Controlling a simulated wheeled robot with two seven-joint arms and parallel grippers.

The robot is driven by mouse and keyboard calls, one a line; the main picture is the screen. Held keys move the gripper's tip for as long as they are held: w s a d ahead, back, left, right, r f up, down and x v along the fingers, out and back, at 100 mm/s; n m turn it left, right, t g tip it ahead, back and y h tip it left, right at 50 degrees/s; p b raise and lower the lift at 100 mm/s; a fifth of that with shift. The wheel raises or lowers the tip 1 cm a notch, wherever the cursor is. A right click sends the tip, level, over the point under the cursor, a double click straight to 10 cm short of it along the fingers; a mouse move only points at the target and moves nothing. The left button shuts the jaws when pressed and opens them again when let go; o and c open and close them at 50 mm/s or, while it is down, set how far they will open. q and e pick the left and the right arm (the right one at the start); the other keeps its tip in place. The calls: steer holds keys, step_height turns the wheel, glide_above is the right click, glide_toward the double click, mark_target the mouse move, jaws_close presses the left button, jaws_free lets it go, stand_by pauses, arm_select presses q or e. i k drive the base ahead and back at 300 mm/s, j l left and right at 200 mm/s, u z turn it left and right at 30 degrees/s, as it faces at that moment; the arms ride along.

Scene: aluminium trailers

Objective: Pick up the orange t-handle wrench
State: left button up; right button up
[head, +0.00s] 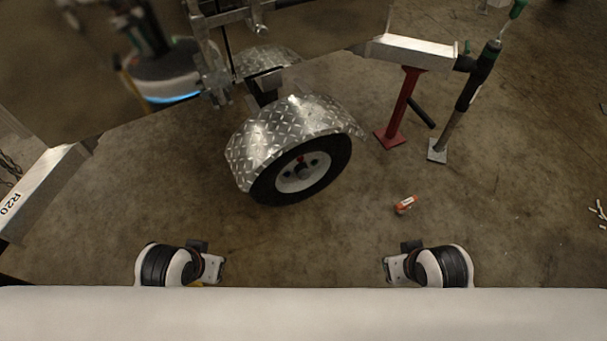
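A small orange object (405,204) with a pale patch lies on the concrete floor, right of the trailer wheel. It is the only clearly orange item, but it is too small to make out a T-handle shape. My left gripper (213,268) is at the lower left, far to the left of the orange object. My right gripper (394,269) is at the lower middle right, nearer the camera than the orange object and apart from it. Both grippers are seen from above, and their finger gaps cannot be made out. I see nothing held in either.
A trailer wheel (302,172) under a diamond-plate fender (290,122) stands ahead. A red stand (403,108) and a jack post (464,105) are at the upper right. A metal beam (40,187) reaches in at left. The floor around the orange object is clear.

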mark_target(401, 207)
steer(key=z, duration=1.1)
steer(key=i+l+u, duration=0.25)
steer(key=l, duration=0.35)
steer(key=i+l+u, duration=0.15)
steer(key=i+l, duration=0.15)
steer(key=i+l+u, duration=0.15)
steer(key=l, duration=0.2)
